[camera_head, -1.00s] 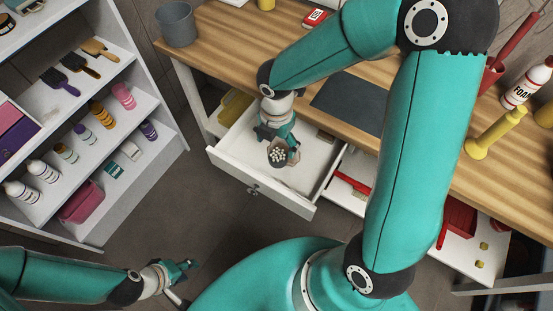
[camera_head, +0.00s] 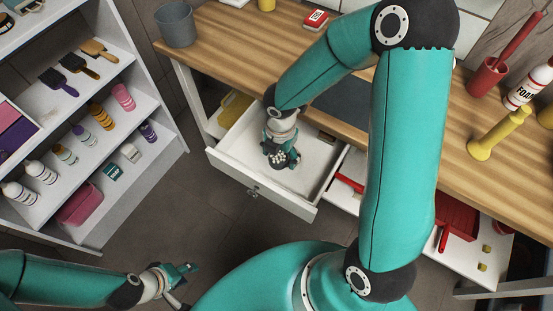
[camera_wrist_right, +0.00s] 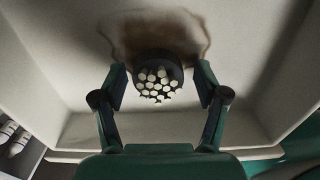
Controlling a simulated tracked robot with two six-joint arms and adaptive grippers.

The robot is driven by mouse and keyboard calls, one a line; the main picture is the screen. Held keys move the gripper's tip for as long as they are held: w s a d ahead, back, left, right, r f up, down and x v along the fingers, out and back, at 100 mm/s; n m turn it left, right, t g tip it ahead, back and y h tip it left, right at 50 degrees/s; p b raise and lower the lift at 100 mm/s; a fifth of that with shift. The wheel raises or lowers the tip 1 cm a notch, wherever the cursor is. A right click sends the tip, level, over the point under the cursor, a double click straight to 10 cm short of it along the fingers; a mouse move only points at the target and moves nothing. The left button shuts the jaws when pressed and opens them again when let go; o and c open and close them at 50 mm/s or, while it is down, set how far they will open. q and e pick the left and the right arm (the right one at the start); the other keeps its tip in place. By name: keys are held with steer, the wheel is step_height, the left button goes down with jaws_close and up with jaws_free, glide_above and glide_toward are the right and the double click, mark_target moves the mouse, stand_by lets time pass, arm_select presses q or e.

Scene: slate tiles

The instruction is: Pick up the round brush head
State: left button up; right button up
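The round brush head (camera_wrist_right: 157,78) is a dark round piece with several pale tufts on its face. It is at the open white drawer (camera_wrist_right: 70,60), between the two fingers of my right gripper (camera_wrist_right: 160,80). The fingers are apart, one on each side, with a narrow gap showing on both sides. In the head view the brush head (camera_head: 278,159) shows just below my right gripper (camera_head: 282,150), over the drawer's inside. My left gripper (camera_head: 178,276) is low at the left, away from the drawer; its finger opening is unclear.
The drawer's front panel (camera_head: 262,190) and side walls surround my right gripper. A second drawer with red items (camera_head: 352,185) is to the right. The wooden worktop (camera_head: 240,45) lies above, and a white shelf unit (camera_head: 110,120) with bottles and brushes stands at the left.

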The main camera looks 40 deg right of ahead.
steer(key=c, duration=0.6)
steer(key=shift+c, duration=0.3)
steer(key=shift+r, duration=0.15)
